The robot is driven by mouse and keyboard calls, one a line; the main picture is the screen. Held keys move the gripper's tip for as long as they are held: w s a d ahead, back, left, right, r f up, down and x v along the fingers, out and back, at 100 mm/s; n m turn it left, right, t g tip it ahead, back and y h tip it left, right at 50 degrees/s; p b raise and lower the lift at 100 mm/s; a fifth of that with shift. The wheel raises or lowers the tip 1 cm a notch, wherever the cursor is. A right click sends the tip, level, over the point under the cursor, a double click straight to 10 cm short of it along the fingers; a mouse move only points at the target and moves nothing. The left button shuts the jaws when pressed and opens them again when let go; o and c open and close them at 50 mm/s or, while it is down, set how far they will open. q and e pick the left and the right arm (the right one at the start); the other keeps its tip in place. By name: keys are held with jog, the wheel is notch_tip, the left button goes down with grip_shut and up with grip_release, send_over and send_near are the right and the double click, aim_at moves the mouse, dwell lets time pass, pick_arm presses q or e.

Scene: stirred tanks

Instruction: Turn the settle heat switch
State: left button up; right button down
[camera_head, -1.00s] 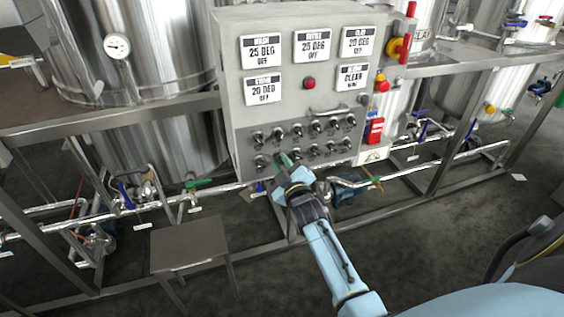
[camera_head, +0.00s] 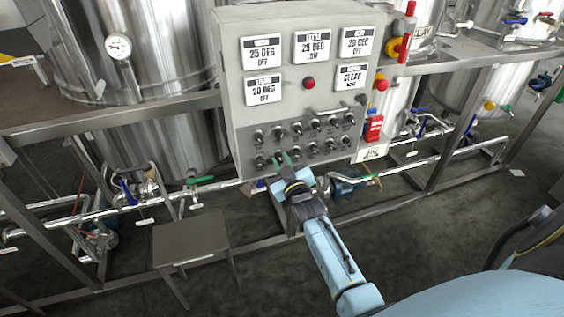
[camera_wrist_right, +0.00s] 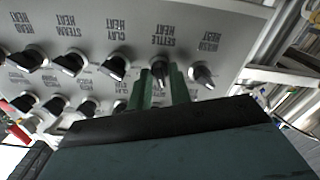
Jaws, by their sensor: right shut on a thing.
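The settle heat switch (camera_wrist_right: 159,72) is a dark knob under its "SETTLE HEAT" label in the right wrist view, which shows the panel upside down. My right gripper (camera_head: 283,160) is at the bottom row of knobs on the grey control panel (camera_head: 237,125). In the wrist view, its green fingers (camera_wrist_right: 160,88) stand on either side of the switch and are shut on it. The fingers hide part of the knob. My left gripper is not in view.
Other heat knobs sit close beside, including the clay heat knob (camera_wrist_right: 115,67) and a knob on the other side (camera_wrist_right: 203,75). A red emergency button (camera_head: 396,47) is on the panel's right side. Steel tanks (camera_head: 130,45), pipes and a small metal stand (camera_head: 190,240) surround the panel.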

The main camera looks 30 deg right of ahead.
jog(key=c, duration=1.5)
grip_release()
jog(key=p+v, duration=0.1)
jog(key=v, duration=1.2)
jog(key=shift+s+p, duration=0.25)
jog(key=shift+p, duration=0.1)
jog(key=shift+f, duration=0.15)
